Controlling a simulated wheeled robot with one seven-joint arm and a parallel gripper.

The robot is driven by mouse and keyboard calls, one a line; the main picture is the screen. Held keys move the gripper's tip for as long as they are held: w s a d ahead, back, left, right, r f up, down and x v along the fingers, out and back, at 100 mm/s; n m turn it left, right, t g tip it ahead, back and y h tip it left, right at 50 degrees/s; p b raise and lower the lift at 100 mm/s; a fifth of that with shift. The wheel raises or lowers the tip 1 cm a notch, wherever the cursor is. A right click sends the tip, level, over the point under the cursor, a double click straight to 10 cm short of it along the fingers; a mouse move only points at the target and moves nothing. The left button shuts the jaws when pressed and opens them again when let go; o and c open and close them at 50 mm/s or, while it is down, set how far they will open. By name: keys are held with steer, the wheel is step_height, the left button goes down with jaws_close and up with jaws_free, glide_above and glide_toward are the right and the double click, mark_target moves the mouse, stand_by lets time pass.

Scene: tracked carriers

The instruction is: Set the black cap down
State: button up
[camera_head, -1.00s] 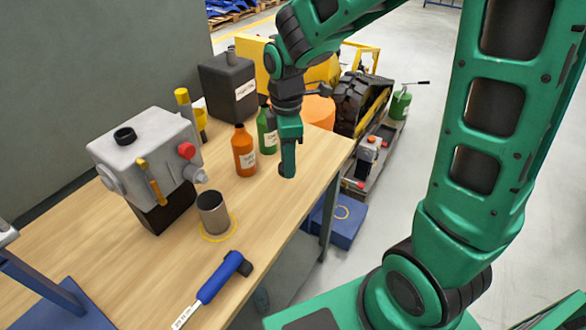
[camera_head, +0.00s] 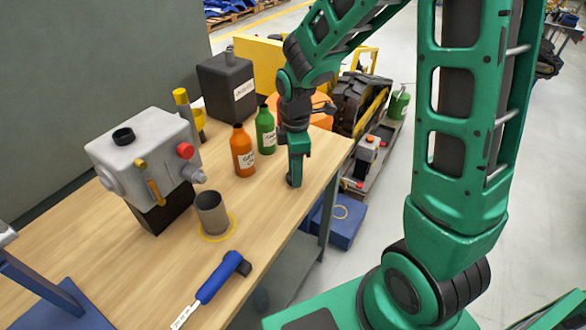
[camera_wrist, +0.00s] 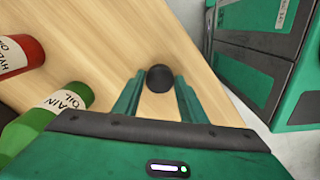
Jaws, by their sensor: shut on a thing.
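The black cap (camera_wrist: 160,79) is a small dark round piece between the two green fingertips in the wrist view. My gripper (camera_wrist: 160,75) is shut on it, with a finger on either side. In the head view my gripper (camera_head: 294,181) points down near the right edge of the wooden table (camera_head: 268,205), to the right of the green bottle. The cap is mostly hidden by the fingers there. I cannot tell whether it touches the tabletop.
An orange bottle (camera_head: 243,152) and a green bottle (camera_head: 266,131) stand left of my gripper. A grey machine (camera_head: 145,145) with a black round top, a metal cup (camera_head: 212,214) and a blue-handled tool (camera_head: 219,279) are farther left and nearer. Bare tabletop lies around the gripper.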

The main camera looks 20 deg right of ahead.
steer(key=o, duration=1)
step_height(320, 180, up, 12)
steer(key=s+d+m, duration=0.5)
steer(key=s+m, duration=0.2)
steer(key=s, duration=0.1)
steer(key=s+d+m, duration=0.6)
steer(key=s+m, duration=0.1)
steer(key=s+d+r+m, duration=0.1)
steer(key=s+d+m, duration=0.5)
steer(key=s+m, duration=0.2)
steer(key=shift+s+d, duration=0.15)
steer(key=shift+s, duration=0.15)
